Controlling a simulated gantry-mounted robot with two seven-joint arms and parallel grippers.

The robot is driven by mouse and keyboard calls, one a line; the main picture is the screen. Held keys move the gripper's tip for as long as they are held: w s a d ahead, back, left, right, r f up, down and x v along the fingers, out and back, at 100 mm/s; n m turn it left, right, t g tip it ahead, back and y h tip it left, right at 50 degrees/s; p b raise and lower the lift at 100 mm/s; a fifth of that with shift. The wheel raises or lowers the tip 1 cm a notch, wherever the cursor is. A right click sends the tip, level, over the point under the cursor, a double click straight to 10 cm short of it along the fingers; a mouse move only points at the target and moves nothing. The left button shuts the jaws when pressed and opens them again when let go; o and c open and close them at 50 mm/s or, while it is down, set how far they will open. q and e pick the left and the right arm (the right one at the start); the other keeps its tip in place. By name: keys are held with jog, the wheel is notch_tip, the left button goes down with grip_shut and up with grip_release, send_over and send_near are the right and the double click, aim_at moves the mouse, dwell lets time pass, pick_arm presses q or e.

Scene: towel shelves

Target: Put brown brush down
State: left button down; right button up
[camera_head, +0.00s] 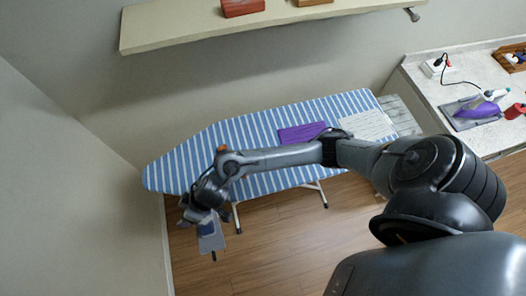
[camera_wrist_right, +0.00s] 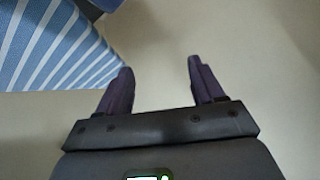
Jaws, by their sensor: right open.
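My right arm reaches across the ironing board (camera_head: 265,130), and its gripper hangs past the board's front left edge. In the right wrist view the right gripper (camera_wrist_right: 160,82) is open, with nothing between its two dark purple fingers. The striped board is at the upper left there, and plain pale wall fills much of the rest. I cannot make out a brown brush for certain. A reddish-brown block (camera_head: 242,8) and a light brown thing (camera_head: 314,2) sit on the wall shelf (camera_head: 190,28), both near or cut by the top edge. My left gripper is not in view.
A folded purple towel (camera_head: 302,132) and a whitish towel (camera_head: 367,125) lie on the board's right half. A counter (camera_head: 440,92) at the right holds a purple iron (camera_head: 477,109) and a wooden tray (camera_head: 510,66). Wooden floor (camera_head: 275,250) is clear in front of the board.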

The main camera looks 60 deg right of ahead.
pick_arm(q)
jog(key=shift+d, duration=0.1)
pick_arm(e)
jog(key=s+d+r+m+h, duration=0.1)
jog(key=s+d+r+h, duration=0.1)
jog(key=s+d, duration=0.6)
jog(key=s+d+r+m+g+h, duration=0.1)
jog(key=s+d+r+h, duration=0.1)
jog(key=s+d, duration=0.6)
jog(key=shift+s+d+r, duration=0.15)
jog(key=shift+s+r, duration=0.1)
jog(key=shift+s, duration=0.65)
